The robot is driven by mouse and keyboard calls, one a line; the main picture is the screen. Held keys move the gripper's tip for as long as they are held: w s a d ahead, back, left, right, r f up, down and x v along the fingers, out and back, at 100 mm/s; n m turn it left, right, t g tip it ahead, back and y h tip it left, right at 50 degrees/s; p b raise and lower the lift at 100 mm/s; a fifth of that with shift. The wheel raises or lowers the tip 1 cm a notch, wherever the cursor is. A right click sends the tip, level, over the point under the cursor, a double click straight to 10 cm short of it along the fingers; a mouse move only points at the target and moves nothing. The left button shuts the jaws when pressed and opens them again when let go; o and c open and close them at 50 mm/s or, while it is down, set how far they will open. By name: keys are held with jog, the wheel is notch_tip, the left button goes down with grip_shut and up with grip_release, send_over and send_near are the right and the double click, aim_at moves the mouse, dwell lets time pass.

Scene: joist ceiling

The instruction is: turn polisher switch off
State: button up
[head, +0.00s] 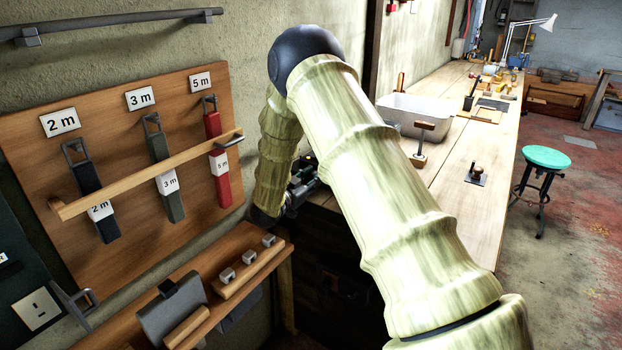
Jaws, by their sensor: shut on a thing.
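My gripper (308,180) shows only in part, in the gap between my forearm and my upper arm. It points to the right, toward the near end of the long workbench. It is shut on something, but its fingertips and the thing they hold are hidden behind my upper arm. I cannot make out a polisher or its switch for sure. A pale plate with a dark slot (37,308) sits on a dark panel at the lower left, well apart from my gripper. I cannot tell what it belongs to.
A wooden board (225,85) holds labelled straps behind a rail. A small shelf (215,318) below carries metal blocks and a grey holder. The long workbench (455,140) bears a white basin (412,118) and tools. A teal stool (546,157) stands on open floor to the right.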

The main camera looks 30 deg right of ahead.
jog(key=n+p, duration=0.2)
jog(key=n, duration=0.3)
jog(key=shift+r+n, duration=0.1)
jog(key=shift+n, duration=0.3)
jog(key=n+p, duration=0.2)
jog(key=n, duration=0.3)
jog(key=shift+s, duration=0.15)
jog(key=shift+n, duration=0.3)
jog(key=o, duration=1)
jog(key=v, duration=1.2)
